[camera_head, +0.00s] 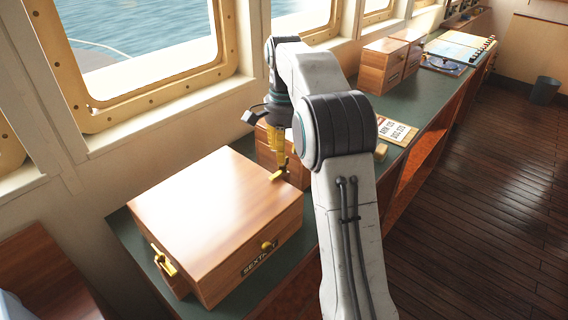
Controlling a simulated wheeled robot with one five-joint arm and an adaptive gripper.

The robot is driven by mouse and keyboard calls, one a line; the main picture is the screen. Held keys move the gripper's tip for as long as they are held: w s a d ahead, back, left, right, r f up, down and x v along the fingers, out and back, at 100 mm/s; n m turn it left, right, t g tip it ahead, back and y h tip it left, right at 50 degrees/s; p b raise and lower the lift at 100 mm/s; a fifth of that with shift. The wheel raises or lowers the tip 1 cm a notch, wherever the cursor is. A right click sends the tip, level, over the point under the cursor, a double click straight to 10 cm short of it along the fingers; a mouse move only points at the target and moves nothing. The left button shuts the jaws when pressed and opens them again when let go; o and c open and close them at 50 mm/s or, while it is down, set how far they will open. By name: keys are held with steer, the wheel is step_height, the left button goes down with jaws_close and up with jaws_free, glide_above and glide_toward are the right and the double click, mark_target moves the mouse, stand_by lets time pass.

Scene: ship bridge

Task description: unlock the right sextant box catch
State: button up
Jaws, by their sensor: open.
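The wooden sextant box (205,215) stands on the green counter, lid shut. At the right edge of the lid is a small brass piece, the right catch (277,175). My gripper (281,163) points down from above, its yellow fingers just above or at that catch. It is open, with nothing seen between the fingers. Whether the fingers touch the catch cannot be told.
Another wooden box (266,150) stands behind the sextant box, partly hidden by my gripper. A printed card (393,130) lies to the right of my arm. More wooden boxes (384,66) and papers (458,46) stand farther along the counter. Windows line the left wall.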

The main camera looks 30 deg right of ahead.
mark_target(284, 167)
steer(key=shift+f, duration=1.65)
jaws_close()
